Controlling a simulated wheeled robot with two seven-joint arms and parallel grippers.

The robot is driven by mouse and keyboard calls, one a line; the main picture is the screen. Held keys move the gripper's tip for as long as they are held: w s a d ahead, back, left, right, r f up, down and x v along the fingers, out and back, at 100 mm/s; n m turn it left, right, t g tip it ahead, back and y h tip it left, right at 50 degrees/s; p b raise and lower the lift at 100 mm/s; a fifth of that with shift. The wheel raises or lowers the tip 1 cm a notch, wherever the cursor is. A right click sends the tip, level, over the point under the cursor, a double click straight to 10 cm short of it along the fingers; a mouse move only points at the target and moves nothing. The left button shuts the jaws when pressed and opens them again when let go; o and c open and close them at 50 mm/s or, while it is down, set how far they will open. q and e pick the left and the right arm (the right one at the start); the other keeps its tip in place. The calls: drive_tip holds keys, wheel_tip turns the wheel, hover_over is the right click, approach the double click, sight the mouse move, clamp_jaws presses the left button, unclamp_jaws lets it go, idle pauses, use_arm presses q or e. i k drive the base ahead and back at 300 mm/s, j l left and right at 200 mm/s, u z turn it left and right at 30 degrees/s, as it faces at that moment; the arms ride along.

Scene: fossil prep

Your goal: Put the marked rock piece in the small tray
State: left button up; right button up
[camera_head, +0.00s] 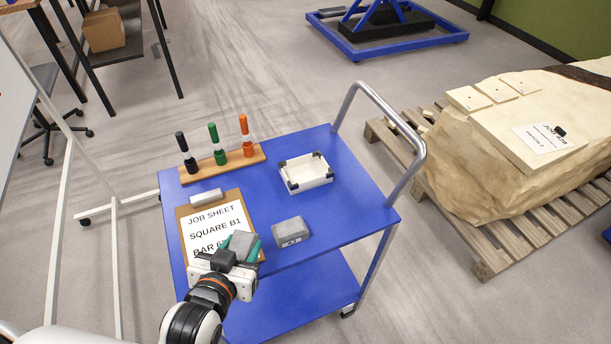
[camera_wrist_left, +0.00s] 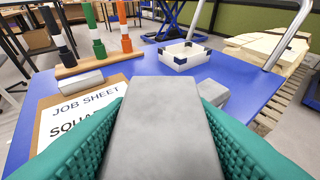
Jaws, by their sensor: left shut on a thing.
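My left gripper (camera_head: 241,246) has teal fingers shut on a grey block (camera_wrist_left: 160,130), held over the lower edge of the clipboard. The block also shows between the fingers in the head view (camera_head: 240,243). No mark is visible on its faces in view. Another grey block (camera_head: 291,232) with a small label lies on the blue cart top, right of the gripper; it is partly hidden in the left wrist view (camera_wrist_left: 213,92). The small white tray (camera_head: 306,180) with dark corners stands farther back on the cart and looks empty. My right gripper is not in view.
The clipboard (camera_head: 216,228) holds a job sheet reading "SQUARE B1". A wooden holder (camera_head: 236,160) carries black, green and orange markers at the back. The cart's metal handle (camera_head: 410,135) rises at right. Blue surface (camera_head: 340,215) is clear between tray and labelled block. A large pale rock (camera_head: 470,180) sits on a pallet.

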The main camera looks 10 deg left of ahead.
sight(306, 174)
drive_tip(key=i+l+u, duration=0.1)
drive_tip(key=l+u, duration=0.25)
drive_tip(key=l, duration=0.35)
drive_tip(key=l+u, duration=0.4)
drive_tip(key=l, duration=0.3)
drive_tip(key=l+u, duration=0.35)
drive_tip(key=l, duration=0.4)
drive_tip(key=i+l+u, duration=0.45)
drive_tip(key=l+u, duration=0.15)
drive_tip(key=i+l+u, duration=0.15)
drive_tip(key=l+u, duration=0.15)
drive_tip(key=l, duration=0.15)
drive_tip(key=i+l+u, duration=0.1)
drive_tip(key=l+u, duration=0.2)
drive_tip(key=l, duration=0.1)
